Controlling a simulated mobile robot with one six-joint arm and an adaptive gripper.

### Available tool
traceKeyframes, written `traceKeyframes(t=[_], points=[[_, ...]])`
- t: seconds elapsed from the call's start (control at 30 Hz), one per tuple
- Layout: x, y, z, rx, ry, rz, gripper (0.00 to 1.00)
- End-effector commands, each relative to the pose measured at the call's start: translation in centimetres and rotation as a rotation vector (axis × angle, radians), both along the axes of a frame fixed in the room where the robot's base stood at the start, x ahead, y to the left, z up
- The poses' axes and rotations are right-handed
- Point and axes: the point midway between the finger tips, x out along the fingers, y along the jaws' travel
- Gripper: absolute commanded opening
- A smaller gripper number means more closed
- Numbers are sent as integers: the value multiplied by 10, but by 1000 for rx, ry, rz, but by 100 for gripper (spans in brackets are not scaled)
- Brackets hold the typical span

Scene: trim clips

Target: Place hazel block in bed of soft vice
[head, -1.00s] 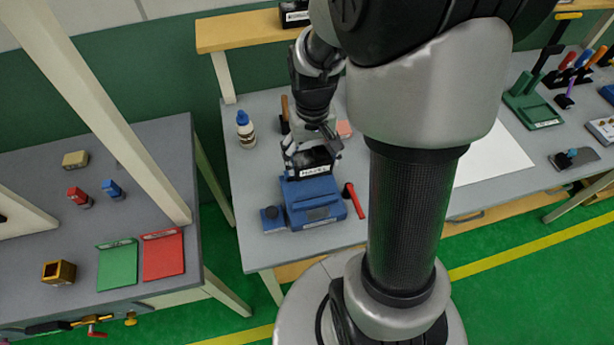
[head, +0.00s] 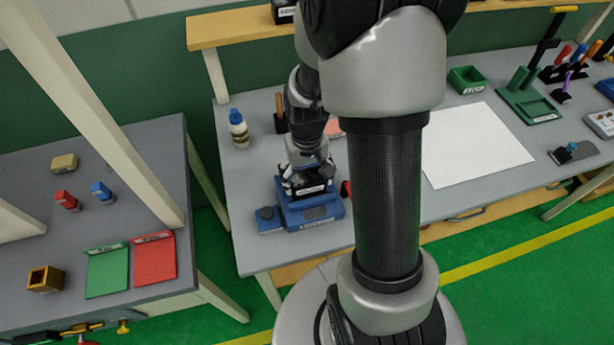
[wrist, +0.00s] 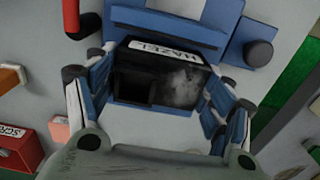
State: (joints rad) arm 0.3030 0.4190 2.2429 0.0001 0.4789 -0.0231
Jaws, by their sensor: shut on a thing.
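The hazel block is a black block (head: 312,187) with a white label; in the wrist view the label on the block (wrist: 160,50) reads HAZEL. My gripper (head: 308,184) is shut on it, with fingers on both sides. The soft vice (head: 314,212) is a blue fixture near the front left of the middle bench. The block is at the back part of the vice, and whether it touches the bed is hidden by the gripper. The vice also shows beyond the block in the wrist view (wrist: 165,32).
A red-handled tool (head: 346,190) lies right of the vice, and a small blue block (head: 268,218) sits at its left. A white sheet (head: 472,145) covers open bench to the right.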

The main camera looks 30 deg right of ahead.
Motion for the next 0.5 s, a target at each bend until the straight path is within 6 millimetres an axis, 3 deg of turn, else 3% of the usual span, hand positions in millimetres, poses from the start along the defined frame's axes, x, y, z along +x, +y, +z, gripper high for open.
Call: traceKeyframes(t=[0.07, 0.1, 0.37, 0.5], points=[[0, 0, -4, 0, 0, 0, 47], [0, 0, -3, 0, 0, 0, 77], [0, 0, -2, 0, 0, 0, 95], [0, 0, -2, 0, 0, 0, 95]])
